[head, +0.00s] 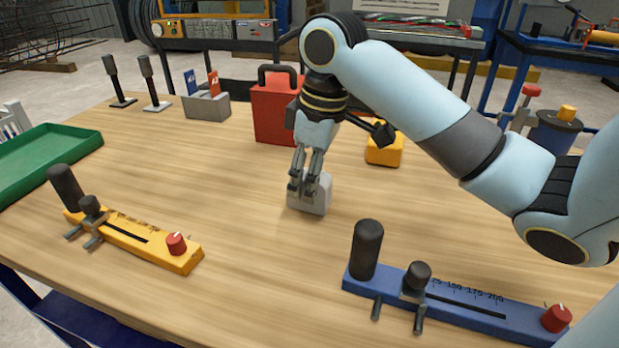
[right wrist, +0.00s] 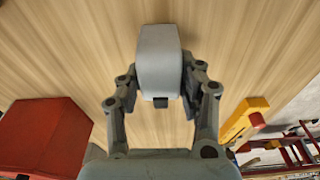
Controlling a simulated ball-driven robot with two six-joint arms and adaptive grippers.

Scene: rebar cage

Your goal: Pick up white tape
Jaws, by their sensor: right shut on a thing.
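The white tape (head: 320,203) is a small whitish-grey block with rounded edges near the middle of the wooden table. In the right wrist view the white tape (right wrist: 158,60) lies between my two fingers, with a small dark piece at its near end. My right gripper (head: 309,192) reaches down from above and is shut on the tape. It also shows in the right wrist view (right wrist: 160,95), a finger on each side. Whether the tape touches the table is hard to tell. My left gripper is not in view.
A red box (head: 273,120) and a yellow block (head: 384,152) stand just behind. A yellow gauge bar (head: 150,245) lies front left, a blue one (head: 470,310) front right. A green tray (head: 45,160) is at the left edge. The table (head: 240,290) is clear between the bars.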

